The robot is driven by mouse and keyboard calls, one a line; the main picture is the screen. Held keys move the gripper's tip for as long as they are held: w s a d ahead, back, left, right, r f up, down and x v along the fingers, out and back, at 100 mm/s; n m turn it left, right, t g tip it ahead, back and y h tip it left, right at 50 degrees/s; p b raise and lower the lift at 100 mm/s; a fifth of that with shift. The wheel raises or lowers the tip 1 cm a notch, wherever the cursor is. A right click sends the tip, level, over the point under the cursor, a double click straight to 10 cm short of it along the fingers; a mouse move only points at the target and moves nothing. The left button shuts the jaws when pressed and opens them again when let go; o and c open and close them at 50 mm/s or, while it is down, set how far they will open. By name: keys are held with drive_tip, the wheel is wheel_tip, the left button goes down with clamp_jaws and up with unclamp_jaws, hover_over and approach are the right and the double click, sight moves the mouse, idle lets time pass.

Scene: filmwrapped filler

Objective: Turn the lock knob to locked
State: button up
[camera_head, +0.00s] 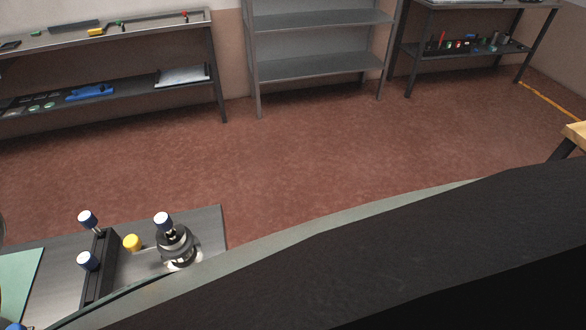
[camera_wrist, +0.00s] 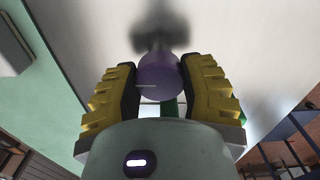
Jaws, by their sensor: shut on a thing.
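In the wrist view, my gripper (camera_wrist: 158,66) has its yellow, black-padded fingers on both sides of a rounded purple knob (camera_wrist: 157,80), and it is shut on it. A short pale line shows on the knob's face. The knob is in front of a pale grey surface (camera_wrist: 95,25), with a blurred dark shape behind it. I cannot tell from its markings whether the knob stands at locked. My gripper and this knob cannot be made out in the head view, where a large dark shape covers the lower right.
In the head view, a grey tabletop (camera_head: 208,222) at lower left holds a black bar (camera_head: 100,268) with blue-and-white knobs, a yellow knob (camera_head: 132,242) and a round metal fixture (camera_head: 178,247). Shelves (camera_head: 318,66) and benches stand along the far wall. The red floor between is clear.

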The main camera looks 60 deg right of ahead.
drive_tip(key=o, duration=1.2)
drive_tip(key=shift+r, duration=0.1)
drive_tip(key=shift+r, duration=5.85)
drive_tip(key=shift+w, duration=0.1)
